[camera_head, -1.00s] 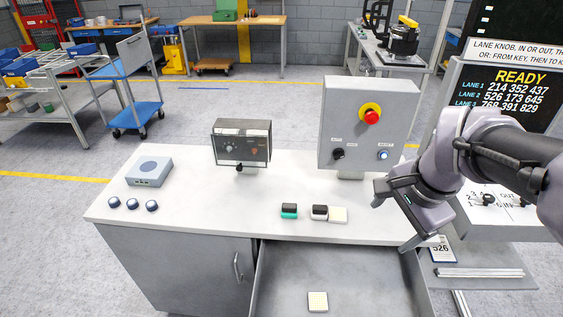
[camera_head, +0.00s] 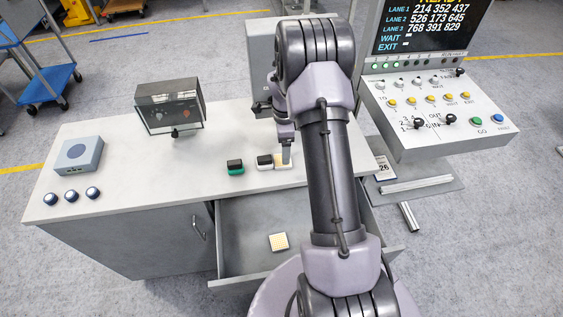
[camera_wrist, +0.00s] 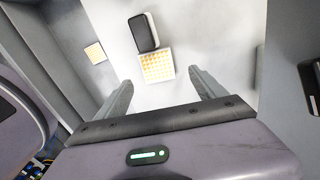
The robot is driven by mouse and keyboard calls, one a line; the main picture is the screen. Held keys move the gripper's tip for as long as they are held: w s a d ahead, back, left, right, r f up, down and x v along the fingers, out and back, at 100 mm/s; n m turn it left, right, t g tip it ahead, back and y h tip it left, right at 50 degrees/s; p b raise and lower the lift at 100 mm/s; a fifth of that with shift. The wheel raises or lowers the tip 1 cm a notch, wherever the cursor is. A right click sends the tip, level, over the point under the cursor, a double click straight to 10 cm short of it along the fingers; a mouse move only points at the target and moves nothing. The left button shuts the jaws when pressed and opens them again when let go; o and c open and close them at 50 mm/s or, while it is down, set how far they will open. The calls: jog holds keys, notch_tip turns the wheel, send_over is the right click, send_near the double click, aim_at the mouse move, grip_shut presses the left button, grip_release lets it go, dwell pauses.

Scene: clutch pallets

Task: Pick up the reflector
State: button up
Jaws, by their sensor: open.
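A square reflector tile with a white rim and a yellowish grid face (camera_wrist: 157,66) lies on the white worktop. It touches or nearly touches the end of a black-and-white block (camera_wrist: 144,32). In the head view the reflector (camera_head: 278,165) is partly hidden by my gripper (camera_head: 285,155). In the wrist view my gripper (camera_wrist: 163,88) is open and empty, its two fingers pointing towards the reflector, one to either side. A second, similar tile (camera_head: 278,242) lies in the open drawer below; it also shows in the wrist view (camera_wrist: 95,53).
A black-and-green block (camera_head: 235,167) lies left of the black-and-white one. A clear-fronted box (camera_head: 170,105), a grey-blue box (camera_head: 79,154) and several round knobs stand on the worktop (camera_head: 120,150). A grey control box (camera_head: 261,70) stands behind my arm. The open drawer (camera_head: 235,215) juts out in front.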

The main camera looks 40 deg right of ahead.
notch_tip(320, 180, down, 5)
jog(key=shift+s+f+b, duration=0.15)
jog(key=shift+b, duration=0.25)
jog(key=shift+a, duration=0.1)
jog(key=c, duration=1.4)
jog(key=shift+c, duration=0.2)
